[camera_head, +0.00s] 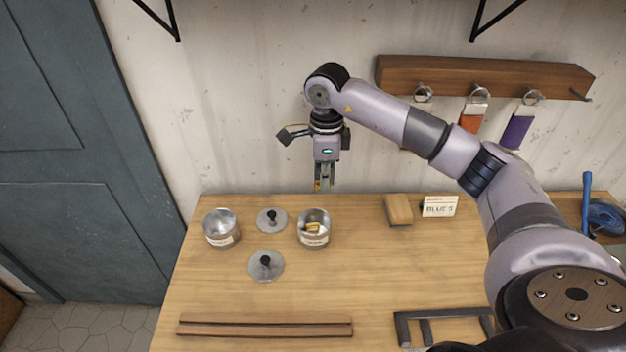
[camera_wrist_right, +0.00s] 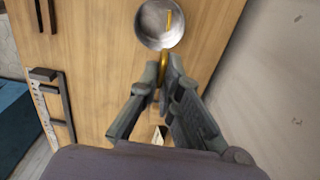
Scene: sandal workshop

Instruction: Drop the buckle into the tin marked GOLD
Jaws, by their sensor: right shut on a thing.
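My right gripper (camera_head: 323,186) is shut on a small gold-coloured buckle, seen between the fingertips in the right wrist view (camera_wrist_right: 163,66). It hangs above the back of the table, close to the right-hand tin (camera_head: 314,241). That round metal tin is open, has a label too small to read surely, and holds a gold-coloured piece (camera_head: 313,227). It also shows at the top of the right wrist view (camera_wrist_right: 143,30), just beyond the fingertips. A second open tin (camera_head: 221,228) stands to the left, its label unreadable. My left gripper is not in view.
Two round lids with black knobs lie on the table, one between the tins (camera_head: 272,220), one in front (camera_head: 266,267). A wooden block (camera_head: 398,210) and a "BLUES" card (camera_head: 440,206) stand right. Wooden strips (camera_head: 265,326) and a dark frame (camera_head: 403,330) lie in front.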

